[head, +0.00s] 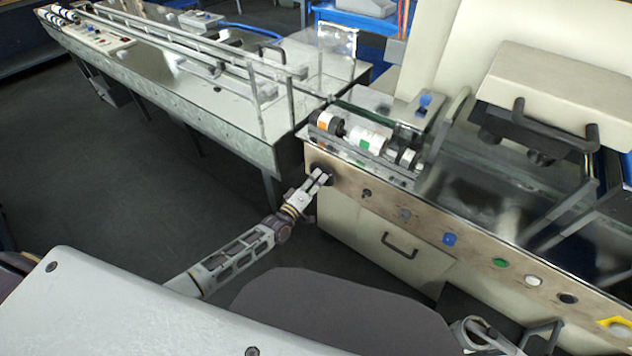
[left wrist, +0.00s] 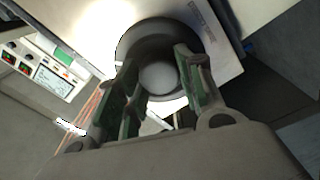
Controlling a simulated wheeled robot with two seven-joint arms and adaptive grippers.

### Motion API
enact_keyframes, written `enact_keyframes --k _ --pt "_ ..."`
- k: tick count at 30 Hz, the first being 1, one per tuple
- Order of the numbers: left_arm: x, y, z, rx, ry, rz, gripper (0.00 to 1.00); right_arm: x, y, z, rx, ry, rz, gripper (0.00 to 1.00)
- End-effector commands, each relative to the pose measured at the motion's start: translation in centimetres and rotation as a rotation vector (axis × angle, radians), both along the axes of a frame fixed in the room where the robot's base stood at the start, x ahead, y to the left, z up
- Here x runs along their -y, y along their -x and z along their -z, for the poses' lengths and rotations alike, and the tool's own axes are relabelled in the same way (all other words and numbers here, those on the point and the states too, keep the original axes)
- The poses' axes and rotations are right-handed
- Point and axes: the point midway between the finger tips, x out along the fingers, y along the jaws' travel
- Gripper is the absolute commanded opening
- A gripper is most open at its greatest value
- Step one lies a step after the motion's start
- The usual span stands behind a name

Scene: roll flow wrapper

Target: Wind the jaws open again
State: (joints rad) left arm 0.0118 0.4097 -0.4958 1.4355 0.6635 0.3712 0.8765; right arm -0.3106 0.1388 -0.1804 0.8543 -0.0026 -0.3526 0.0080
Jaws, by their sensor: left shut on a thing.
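A round dark knob (head: 322,169) sits at the left end of the wrapper's front panel. My left gripper (head: 319,177) reaches up to it from the lower left and is shut on it. In the left wrist view the knob (left wrist: 160,40) shows as a dark ring with a paler round middle, and the two fingers of my left gripper (left wrist: 160,78) stand on either side of it. I cannot tell which part of the machine the jaws are. My right gripper is not clearly in view.
The front panel carries several coloured buttons, among them a blue one (head: 449,239) and a green one (head: 500,262). White rollers (head: 362,138) lie above the knob. A long conveyor table (head: 200,85) stands at the left. The floor (head: 130,190) between is clear.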

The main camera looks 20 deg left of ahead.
Motion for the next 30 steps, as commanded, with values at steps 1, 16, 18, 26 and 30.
enact_keyframes --k 1,16,18,26,30 --pt "-0.1 0.0 0.1 -0.015 0.041 -0.001 0.14 -0.1 -0.1 0.1 0.001 -0.001 0.001 0.00" --pt "0.0 0.1 0.2 -0.177 0.487 -0.001 0.14 -1.6 -1.6 0.1 0.010 -0.016 0.005 0.00" --pt "-0.1 0.0 0.3 -0.199 0.548 -0.002 0.14 -1.8 -2.3 0.0 0.015 -0.018 0.006 0.00" --pt "-0.1 0.0 0.2 -0.268 0.737 -0.003 0.14 -2.8 -4.8 -0.6 0.041 -0.028 0.009 0.00" --pt "0.0 0.0 0.2 -0.292 0.803 -0.002 0.14 -3.2 -5.5 -0.9 0.050 -0.034 0.010 0.00"
